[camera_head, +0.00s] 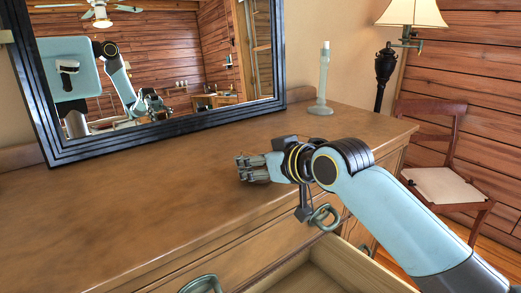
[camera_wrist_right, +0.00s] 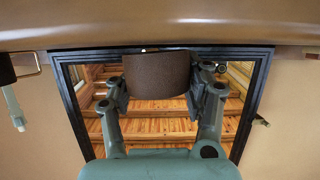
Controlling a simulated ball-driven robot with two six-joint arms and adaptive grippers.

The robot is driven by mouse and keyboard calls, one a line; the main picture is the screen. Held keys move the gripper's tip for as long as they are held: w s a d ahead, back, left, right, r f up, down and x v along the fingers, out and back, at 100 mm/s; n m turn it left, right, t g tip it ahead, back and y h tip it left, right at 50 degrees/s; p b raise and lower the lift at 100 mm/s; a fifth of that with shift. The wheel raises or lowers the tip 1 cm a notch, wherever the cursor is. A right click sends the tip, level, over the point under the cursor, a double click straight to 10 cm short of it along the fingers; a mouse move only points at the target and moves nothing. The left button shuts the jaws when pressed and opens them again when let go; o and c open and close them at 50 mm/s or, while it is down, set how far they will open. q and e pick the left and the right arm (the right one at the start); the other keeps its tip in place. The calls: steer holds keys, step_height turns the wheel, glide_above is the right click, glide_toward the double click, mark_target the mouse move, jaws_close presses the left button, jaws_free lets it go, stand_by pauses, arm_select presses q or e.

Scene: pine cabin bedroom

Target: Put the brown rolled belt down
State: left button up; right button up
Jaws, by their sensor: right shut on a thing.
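My right gripper (camera_head: 250,168) reaches in from the right over the brown wooden dresser top (camera_head: 130,210) in the head view. In the right wrist view my right gripper (camera_wrist_right: 160,88) is shut on the brown rolled belt (camera_wrist_right: 157,74), with one finger on each side of it. The roll looks like a short dark brown cylinder. In the head view I cannot make out the belt among the fingers. I cannot tell whether it touches the dresser top. My left gripper is not in view.
A black-framed mirror (camera_head: 165,128) stands at the back of the dresser. A pale green candlestick (camera_head: 321,95) stands to its right. An open drawer (camera_head: 325,275) juts out at the front. A chair (camera_head: 440,180) and a lamp (camera_head: 405,25) are at the right. The dresser's left part is clear.

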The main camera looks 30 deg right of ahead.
steer(key=shift+f, duration=0.1)
steer(key=shift+f, duration=0.15)
steer(key=o, duration=1.4)
